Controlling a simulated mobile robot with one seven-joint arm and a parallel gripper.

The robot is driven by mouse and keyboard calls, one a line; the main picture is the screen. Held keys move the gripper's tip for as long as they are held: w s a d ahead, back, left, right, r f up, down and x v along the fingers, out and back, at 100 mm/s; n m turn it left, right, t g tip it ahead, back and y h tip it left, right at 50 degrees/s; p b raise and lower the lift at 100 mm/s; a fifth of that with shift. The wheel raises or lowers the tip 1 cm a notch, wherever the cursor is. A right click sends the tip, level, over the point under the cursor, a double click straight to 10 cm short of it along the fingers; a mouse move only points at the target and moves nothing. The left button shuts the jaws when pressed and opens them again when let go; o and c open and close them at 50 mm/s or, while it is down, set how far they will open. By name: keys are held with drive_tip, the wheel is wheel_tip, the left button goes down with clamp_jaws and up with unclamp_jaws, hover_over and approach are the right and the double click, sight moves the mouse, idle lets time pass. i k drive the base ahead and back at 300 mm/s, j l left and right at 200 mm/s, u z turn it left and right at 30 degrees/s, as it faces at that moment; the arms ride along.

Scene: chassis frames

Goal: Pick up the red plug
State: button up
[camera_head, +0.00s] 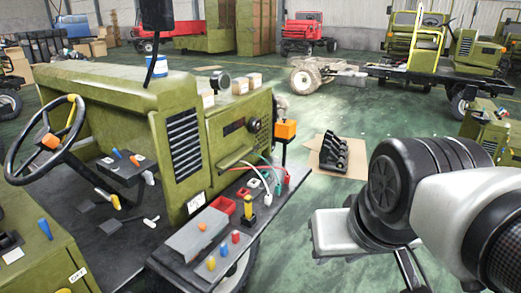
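A small red plug-like piece (236,237) stands upright on the dark side ledge (190,272) of the green vehicle. It is at the right end of a short row with a blue piece (224,249) and a yellow piece (211,263). Another red connector-like part (286,178) sits further back on the ledge near cables; I cannot tell its exact shape. My arm fills the right side of the view, apart from the ledge. I cannot make out my gripper's fingers.
A grey box (196,235) with an orange knob, red trays (223,204) and a yellow-handled lever (248,205) crowd the ledge. The vehicle's green body (170,130) rises behind. A black part (335,153) lies on cardboard on the floor. Green floor is open beyond.

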sight(288, 177)
drive_tip(key=i+u, duration=0.1)
drive_tip(key=u, duration=0.9)
drive_tip(key=i+l+u, duration=0.1)
drive_tip(key=l+u, duration=0.2)
drive_tip(key=i+l+u, duration=0.1)
drive_tip(key=l+u, duration=0.5)
drive_tip(key=l, duration=0.15)
drive_tip(key=l+u, duration=0.4)
drive_tip(key=l, duration=0.75)
drive_tip(key=l+u, duration=0.1)
drive_tip(key=l, duration=2.4)
drive_tip(key=k, duration=0.05)
